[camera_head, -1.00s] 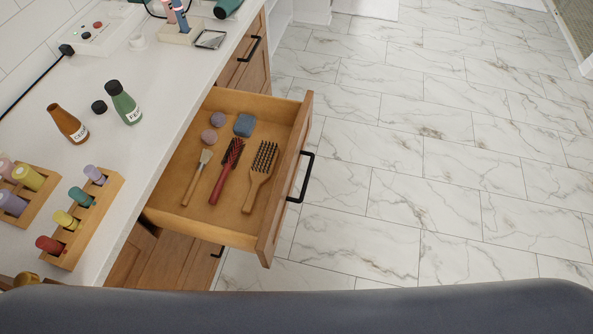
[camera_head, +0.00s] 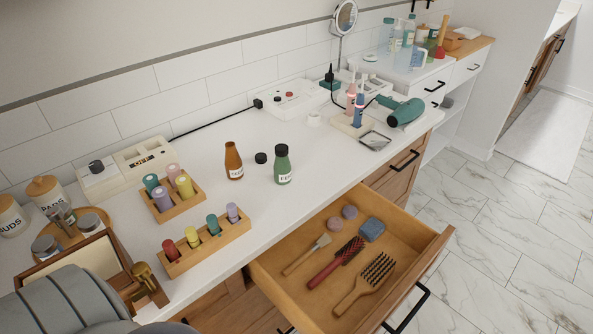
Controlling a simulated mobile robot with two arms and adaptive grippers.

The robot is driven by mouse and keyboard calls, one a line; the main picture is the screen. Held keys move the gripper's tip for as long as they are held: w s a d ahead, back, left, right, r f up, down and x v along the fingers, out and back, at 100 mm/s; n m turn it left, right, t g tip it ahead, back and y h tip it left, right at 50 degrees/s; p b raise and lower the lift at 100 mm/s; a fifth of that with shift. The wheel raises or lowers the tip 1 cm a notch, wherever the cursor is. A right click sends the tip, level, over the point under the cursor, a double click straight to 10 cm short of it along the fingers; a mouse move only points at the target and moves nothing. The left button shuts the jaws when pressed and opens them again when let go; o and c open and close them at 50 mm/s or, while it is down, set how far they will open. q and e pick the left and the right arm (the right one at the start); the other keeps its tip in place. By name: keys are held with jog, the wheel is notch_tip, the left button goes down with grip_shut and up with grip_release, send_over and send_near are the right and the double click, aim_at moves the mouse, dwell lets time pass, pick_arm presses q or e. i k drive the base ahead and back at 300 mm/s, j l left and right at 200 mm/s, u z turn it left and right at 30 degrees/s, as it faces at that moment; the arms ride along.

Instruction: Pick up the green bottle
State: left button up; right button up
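A green bottle (camera_head: 283,165) with a dark cap and a white label stands upright on the white counter (camera_head: 300,216), behind the open drawer. A brown bottle (camera_head: 233,161) without a cap stands to its left. A loose black cap (camera_head: 261,158) lies on the counter between the two bottles. Neither of my grippers shows in the view. Nothing is touching the green bottle.
The open drawer (camera_head: 258,284) juts out with brushes, a comb-like brush and sponges in it. Wooden racks (camera_head: 207,249) of coloured bottles stand at the left. A teal hair dryer (camera_head: 403,112) lies farther right. Counter in front of the green bottle is clear.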

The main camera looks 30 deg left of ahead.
aim_at(283, 166)
jog(key=i+l+u, duration=0.1)
jog(key=l+u, duration=0.15)
jog(key=u, duration=0.15)
jog(key=i+l+u, duration=0.1)
jog(key=l+u, duration=0.15)
jog(key=u, duration=0.15)
jog(key=l+u, duration=0.25)
jog(key=u, duration=0.15)
